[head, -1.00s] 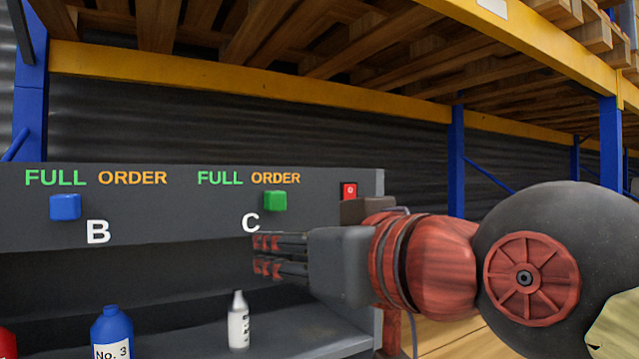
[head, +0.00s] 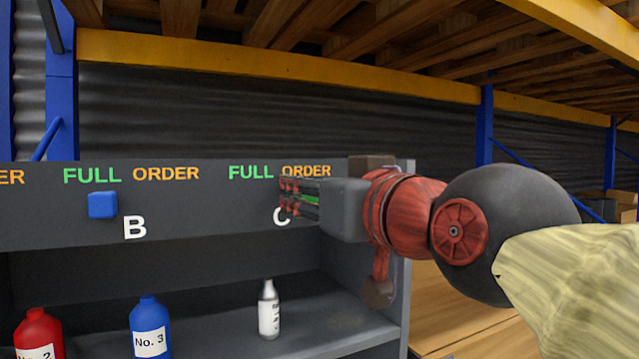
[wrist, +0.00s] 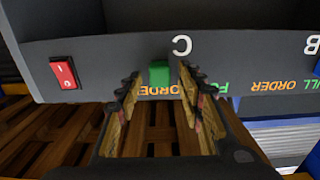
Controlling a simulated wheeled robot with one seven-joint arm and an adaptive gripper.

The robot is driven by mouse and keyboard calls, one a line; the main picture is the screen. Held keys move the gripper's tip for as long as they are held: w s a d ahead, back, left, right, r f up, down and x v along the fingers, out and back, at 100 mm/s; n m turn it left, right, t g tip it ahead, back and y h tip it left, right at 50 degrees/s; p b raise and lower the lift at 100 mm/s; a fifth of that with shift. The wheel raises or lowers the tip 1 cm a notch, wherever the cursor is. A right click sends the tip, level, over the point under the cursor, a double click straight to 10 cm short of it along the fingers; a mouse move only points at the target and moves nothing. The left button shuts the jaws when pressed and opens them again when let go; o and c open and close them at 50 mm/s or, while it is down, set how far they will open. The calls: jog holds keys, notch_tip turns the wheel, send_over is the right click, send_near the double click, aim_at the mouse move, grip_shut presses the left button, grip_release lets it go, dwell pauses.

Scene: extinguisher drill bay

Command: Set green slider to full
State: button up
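The green slider (wrist: 159,72) is a small block on the dark panel front by the letter C, lined up with the orange ORDER label (wrist: 160,90). The green FULL label (head: 251,172) is left of ORDER in the head view. My gripper (wrist: 157,80) is open, with one finger on each side of the green slider and a visible gap to it. In the head view my gripper (head: 288,199) covers most of the slider, and only a strip of green shows between the fingers. Whether a finger touches it is not clear.
A blue slider (head: 103,205) sits under FULL at B. A red rocker switch (wrist: 63,73) is on the panel near C. Below, the shelf (head: 345,325) holds a white bottle (head: 269,312), a blue bottle (head: 150,328) and a red bottle (head: 38,335). Rack posts stand behind.

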jog(key=shift+w+a, duration=0.1)
jog(key=shift+w, duration=0.05)
jog(key=shift+c, duration=0.8)
jog(key=c, duration=0.8)
grip_shut()
